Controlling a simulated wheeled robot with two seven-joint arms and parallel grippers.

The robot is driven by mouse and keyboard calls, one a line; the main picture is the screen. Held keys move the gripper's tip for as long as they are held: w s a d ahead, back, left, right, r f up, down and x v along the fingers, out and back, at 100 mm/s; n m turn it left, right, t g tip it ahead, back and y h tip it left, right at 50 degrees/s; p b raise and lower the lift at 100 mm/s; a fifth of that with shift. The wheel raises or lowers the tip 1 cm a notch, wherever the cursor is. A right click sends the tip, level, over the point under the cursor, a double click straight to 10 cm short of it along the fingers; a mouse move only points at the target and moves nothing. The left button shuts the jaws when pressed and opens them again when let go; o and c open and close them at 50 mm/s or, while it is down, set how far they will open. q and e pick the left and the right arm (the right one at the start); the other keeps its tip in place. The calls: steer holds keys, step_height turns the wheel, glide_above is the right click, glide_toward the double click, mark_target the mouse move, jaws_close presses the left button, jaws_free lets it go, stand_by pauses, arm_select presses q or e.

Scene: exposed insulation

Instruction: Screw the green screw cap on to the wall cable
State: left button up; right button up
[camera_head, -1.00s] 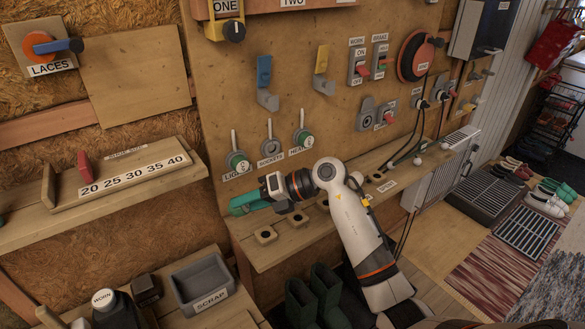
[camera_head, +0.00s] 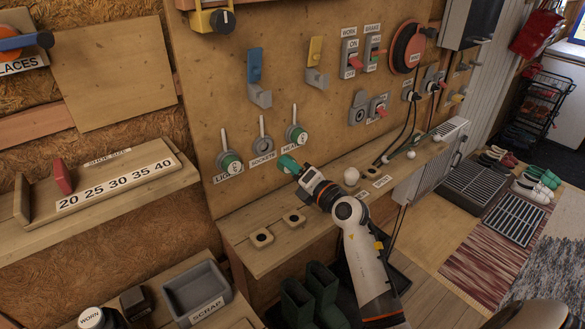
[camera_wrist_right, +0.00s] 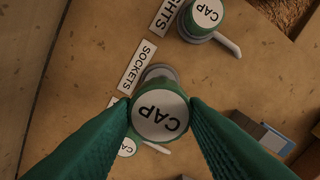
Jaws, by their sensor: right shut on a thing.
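My right gripper (camera_head: 284,163) has green fingers and reaches toward the panel, just below the sockets and heater fittings. In the right wrist view its fingers are shut on a green cap (camera_wrist_right: 160,117) with a white "CAP" face. The grey sockets fitting (camera_head: 263,148) has no cap on it. In the wrist view it shows partly behind the held cap (camera_wrist_right: 158,72); I cannot tell whether they touch. The lights fitting carries a green cap (camera_head: 230,162), and the heater fitting carries another (camera_head: 296,134). My left gripper is not in view.
A wooden ledge (camera_head: 238,222) with holed blocks (camera_head: 260,238) runs below the panel. Blue (camera_head: 255,66) and yellow (camera_head: 316,52) levers sit above the fittings. A scrap bin (camera_head: 197,291) stands at lower left. Black cables hang from the panel at right.

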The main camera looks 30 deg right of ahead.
steer(key=shift+w+a, duration=0.2)
steer(key=shift+w, duration=1.2)
steer(key=shift+w+a, duration=0.2)
steer(key=shift+w, duration=1.2)
steer(key=shift+p, duration=0.65)
steer(key=shift+r+p, duration=0.1)
steer(key=shift+p, duration=0.2)
steer(key=shift+p, duration=0.3)
steer(key=shift+w, duration=0.3)
steer(key=shift+w+a, duration=0.1)
steer(key=shift+w, duration=0.25)
steer(key=shift+w+a, duration=0.1)
steer(key=shift+w, duration=0.5)
steer(key=o, duration=1.2)
